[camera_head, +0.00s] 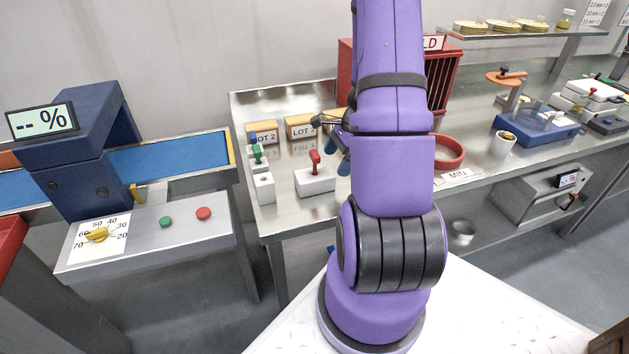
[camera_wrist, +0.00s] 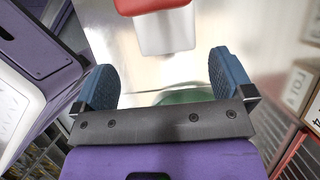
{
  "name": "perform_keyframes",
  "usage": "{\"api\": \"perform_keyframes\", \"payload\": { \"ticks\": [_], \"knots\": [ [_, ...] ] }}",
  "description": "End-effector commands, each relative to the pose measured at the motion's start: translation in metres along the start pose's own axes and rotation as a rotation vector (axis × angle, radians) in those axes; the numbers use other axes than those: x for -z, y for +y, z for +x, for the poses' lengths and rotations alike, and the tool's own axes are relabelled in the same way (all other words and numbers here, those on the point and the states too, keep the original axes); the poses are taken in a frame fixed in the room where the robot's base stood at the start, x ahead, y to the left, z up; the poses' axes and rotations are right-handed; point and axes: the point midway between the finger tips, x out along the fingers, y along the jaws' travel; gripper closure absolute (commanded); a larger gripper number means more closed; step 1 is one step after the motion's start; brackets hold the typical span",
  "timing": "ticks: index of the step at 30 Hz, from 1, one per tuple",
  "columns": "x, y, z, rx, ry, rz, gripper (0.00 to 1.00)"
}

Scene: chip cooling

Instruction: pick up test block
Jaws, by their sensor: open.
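No label marks a test block, so I cannot tell for certain which piece it is. A white block with an upright red handle (camera_head: 315,180) stands on the steel table. In the wrist view a red-and-white piece (camera_wrist: 166,32) shows at the top, beyond the fingertips, and seems to be the same one. My gripper (camera_head: 343,156) is beside the red handle, to its right, partly hidden by my arm. In the wrist view my gripper (camera_wrist: 162,66) has its blue fingers wide apart, with nothing held between them. A blurred green shape (camera_wrist: 185,97) shows low between the fingers.
A white block with a green handle (camera_head: 258,158) and a small white block (camera_head: 264,188) stand to the left. Labelled LOT boxes (camera_head: 301,127) line the back. A red ring-shaped dish (camera_head: 450,152) is right of my arm. Bare steel (camera_head: 285,218) lies in front.

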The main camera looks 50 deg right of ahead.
Motion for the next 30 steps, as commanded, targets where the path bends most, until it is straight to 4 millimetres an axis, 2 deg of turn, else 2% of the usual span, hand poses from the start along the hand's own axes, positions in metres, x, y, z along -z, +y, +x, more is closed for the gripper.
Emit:
{"api": "perform_keyframes", "payload": {
  "ticks": [3, 11, 21, 30],
  "knots": [
    [0.000, 0.000, 0.017, -0.002, -0.002, 0.000, 0.01],
    [-0.002, -0.002, 0.033, -0.002, -0.001, -0.002, 0.01],
    [-0.008, -0.008, 0.074, -0.001, -0.001, -0.002, 0.01],
    [-0.008, -0.009, 0.078, 0.001, 0.000, -0.003, 0.01]
  ]
}}
